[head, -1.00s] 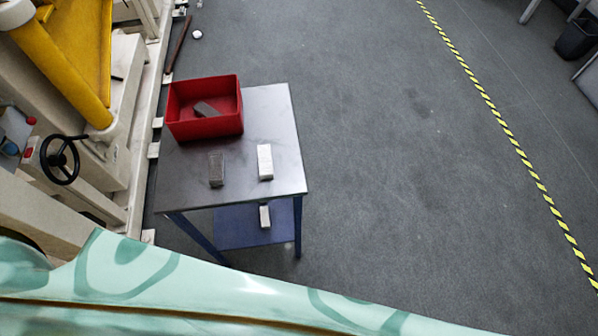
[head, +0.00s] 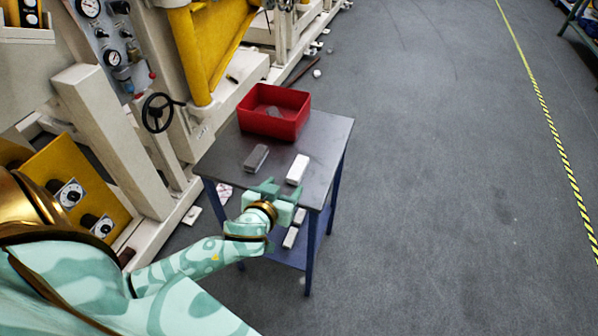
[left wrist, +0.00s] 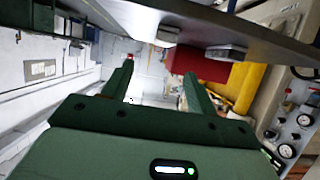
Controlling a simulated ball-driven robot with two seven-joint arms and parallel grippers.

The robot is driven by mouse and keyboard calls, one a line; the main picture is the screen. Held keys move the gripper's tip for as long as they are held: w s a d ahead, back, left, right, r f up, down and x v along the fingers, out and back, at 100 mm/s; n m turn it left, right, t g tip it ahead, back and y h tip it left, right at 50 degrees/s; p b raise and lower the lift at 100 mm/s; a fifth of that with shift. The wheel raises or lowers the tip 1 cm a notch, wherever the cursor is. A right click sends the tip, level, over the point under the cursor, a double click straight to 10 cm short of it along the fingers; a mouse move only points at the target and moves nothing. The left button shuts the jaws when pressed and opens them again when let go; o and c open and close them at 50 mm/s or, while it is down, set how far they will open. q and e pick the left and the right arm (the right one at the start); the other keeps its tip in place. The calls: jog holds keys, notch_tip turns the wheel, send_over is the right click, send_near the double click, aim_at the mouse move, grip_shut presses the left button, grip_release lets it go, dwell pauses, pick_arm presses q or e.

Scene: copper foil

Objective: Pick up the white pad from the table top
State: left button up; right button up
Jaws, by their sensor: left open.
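The white pad (head: 297,169) lies flat on the dark metal table top (head: 325,137), near its front right part. My left gripper (head: 280,188) is open and empty at the table's front edge, just in front of the white pad and apart from it. In the left wrist view, which looks upside down, the white pad (left wrist: 167,35) shows at the top beyond the open fingers (left wrist: 157,75). My right gripper is not in view.
A grey pad (head: 256,158) lies left of the white pad. A red bin (head: 287,127) with a grey block inside stands at the back. Light blocks (head: 290,238) lie on the blue lower shelf. A machine with a handwheel (head: 158,112) borders the left; the floor at right is clear.

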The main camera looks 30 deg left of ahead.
pick_arm(q)
jog(key=b, duration=0.2)
send_near(297, 168)
jog(key=x, duration=0.3)
jog(key=shift+w+d+f, duration=0.1)
jog(key=shift+w+d, duration=0.15)
jog(key=shift+w, duration=0.1)
jog(key=x, duration=0.2)
jog(key=b+x, duration=0.1)
jog(key=x, duration=0.2)
jog(key=shift+w+a+f+b, duration=0.15)
jog(key=shift+w+a+b, duration=0.05)
jog(key=shift+a+b, duration=0.15)
jog(key=shift+d, duration=0.1)
jog(key=shift+s, duration=0.1)
jog(key=c, duration=1.1)
jog(key=shift+r, duration=0.2)
